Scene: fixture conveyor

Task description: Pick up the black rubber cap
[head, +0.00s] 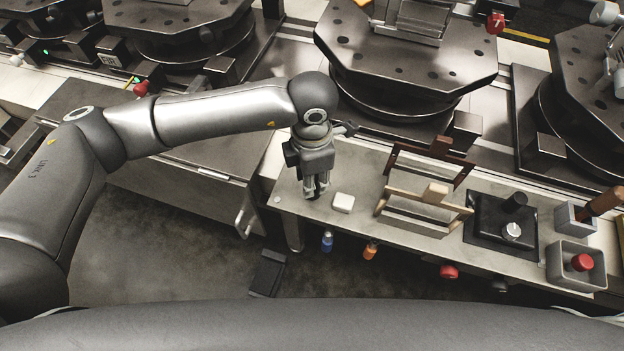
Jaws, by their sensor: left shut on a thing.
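My left gripper (315,193) points down over the left end of the narrow metal bench (367,175). Its fingers are shut on a small dark thing, the black rubber cap (313,195), which shows only as a dark bit between the fingertips. The fingers hide most of it. I cannot tell whether it touches the bench top. My right gripper is not in view.
A white block (343,203) sits just right of the gripper. A dark brown frame (428,160) and a tan frame (425,207) stand further right. Beyond them are a black plate (485,235) with knobs and a grey bin (562,277). Round fixtures (405,70) stand behind.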

